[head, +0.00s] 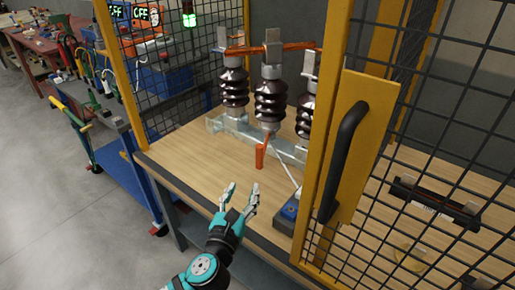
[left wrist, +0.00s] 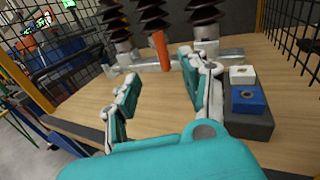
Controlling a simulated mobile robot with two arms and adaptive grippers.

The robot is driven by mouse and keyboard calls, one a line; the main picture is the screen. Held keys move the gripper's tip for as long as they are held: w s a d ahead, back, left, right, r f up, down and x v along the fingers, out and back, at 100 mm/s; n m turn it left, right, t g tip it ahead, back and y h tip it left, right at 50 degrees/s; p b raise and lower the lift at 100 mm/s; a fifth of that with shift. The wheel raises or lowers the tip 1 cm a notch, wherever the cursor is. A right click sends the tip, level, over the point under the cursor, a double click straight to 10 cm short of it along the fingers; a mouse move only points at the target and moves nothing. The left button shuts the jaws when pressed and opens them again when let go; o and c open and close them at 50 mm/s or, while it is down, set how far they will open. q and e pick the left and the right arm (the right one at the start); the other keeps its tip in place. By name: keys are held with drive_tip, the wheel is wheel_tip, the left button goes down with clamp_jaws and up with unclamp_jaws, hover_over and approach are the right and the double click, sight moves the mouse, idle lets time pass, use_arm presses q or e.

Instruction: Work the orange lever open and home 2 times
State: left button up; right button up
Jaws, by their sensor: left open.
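The orange lever (head: 262,152) stands nearly upright in front of the grey base of the isolator, and it also shows in the left wrist view (left wrist: 160,50). The isolator has dark ribbed insulators (head: 270,102) with an orange bar (head: 268,48) across their tops. My left gripper (head: 239,190) is open and empty over the front edge of the wooden table. It is apart from the lever, nearer to me and below it in the head view. In the left wrist view the lever shows beyond the gap between the fingers. My right gripper is not in view.
A dark box with a blue and a white button (left wrist: 248,98) sits on the table, right of my gripper. A yellow mesh door with a black handle (head: 343,160) stands at the right. A mesh panel (head: 160,70) closes the left side. Bare tabletop (head: 190,150) lies left of the lever.

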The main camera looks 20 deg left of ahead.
sight(259, 155)
use_arm(q)
drive_tip(key=w, duration=1.1)
drive_tip(key=w+a, duration=0.1)
drive_tip(key=w, duration=0.5)
drive_tip(key=shift+w, duration=0.1)
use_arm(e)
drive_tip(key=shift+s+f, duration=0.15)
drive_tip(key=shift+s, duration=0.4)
use_arm(q)
drive_tip(key=shift+c, duration=0.4)
clamp_jaws()
drive_tip(key=shift+w+d+f, duration=0.1)
drive_tip(key=shift+f, duration=0.1)
